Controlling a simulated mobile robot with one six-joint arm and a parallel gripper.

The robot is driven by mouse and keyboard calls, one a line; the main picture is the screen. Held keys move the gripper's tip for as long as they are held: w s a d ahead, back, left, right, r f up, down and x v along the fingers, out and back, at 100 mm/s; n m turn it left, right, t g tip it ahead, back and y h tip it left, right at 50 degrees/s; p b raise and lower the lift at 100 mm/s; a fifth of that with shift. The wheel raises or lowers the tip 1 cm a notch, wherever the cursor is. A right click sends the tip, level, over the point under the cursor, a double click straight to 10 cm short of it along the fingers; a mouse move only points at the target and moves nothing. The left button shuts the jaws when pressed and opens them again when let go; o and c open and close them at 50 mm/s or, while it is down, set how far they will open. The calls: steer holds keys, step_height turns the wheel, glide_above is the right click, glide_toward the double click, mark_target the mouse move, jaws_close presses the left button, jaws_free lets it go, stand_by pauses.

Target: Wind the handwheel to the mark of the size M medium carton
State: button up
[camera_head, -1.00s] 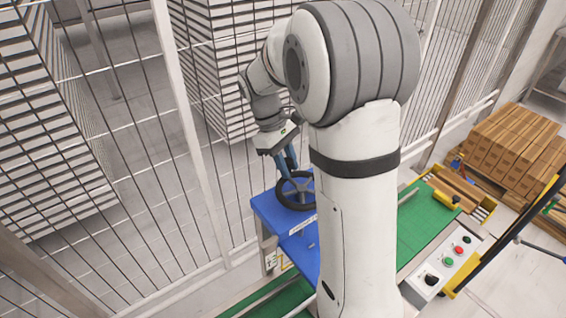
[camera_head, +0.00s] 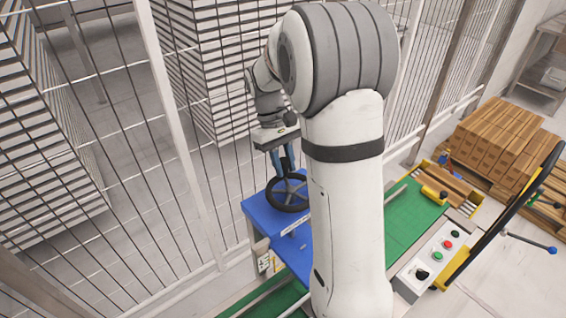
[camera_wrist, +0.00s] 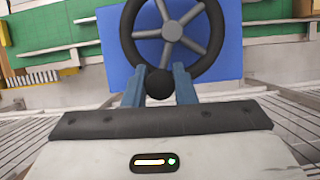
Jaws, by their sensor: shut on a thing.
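The black handwheel (camera_head: 271,207) with grey spokes lies on the blue machine top (camera_head: 262,226); my arm hides part of that top in the head view. In the wrist view the handwheel (camera_wrist: 216,38) fills the upper middle, over the blue plate (camera_wrist: 113,62). My gripper (camera_head: 283,166) has two blue fingers, at the wheel's rim. In the wrist view my gripper (camera_wrist: 162,72) is shut on the round black knob (camera_wrist: 158,84) at the rim. A white label strip (camera_head: 294,226) is on the blue top's edge; its marks are too small to read.
A wire fence (camera_head: 160,100) stands behind the machine. The green conveyor (camera_head: 410,218) and a control panel with buttons (camera_head: 440,255) are at the right. Stacked brown cartons (camera_head: 497,140) sit on a pallet beyond. A yellow-black bar (camera_head: 500,225) rises at the right.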

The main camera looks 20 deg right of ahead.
steer(key=o, duration=0.9)
steer(key=b+v, duration=0.1)
steer(key=v, duration=0.7)
steer(key=s+a+m+t, duration=0.1)
steer(key=s+t, duration=0.1)
steer(key=s, duration=0.5)
steer(key=s+a+f+m+t, duration=0.1)
steer(key=s+a+t, duration=0.1)
steer(key=s, duration=0.5)
steer(key=s+a+f+m+t+y, duration=0.1)
steer(key=s+t, duration=0.2)
steer(key=s, duration=0.4)
steer(key=shift+a+f+t, duration=0.15)
steer(key=shift+a+t, duration=0.15)
steer(key=shift+t, duration=0.1)
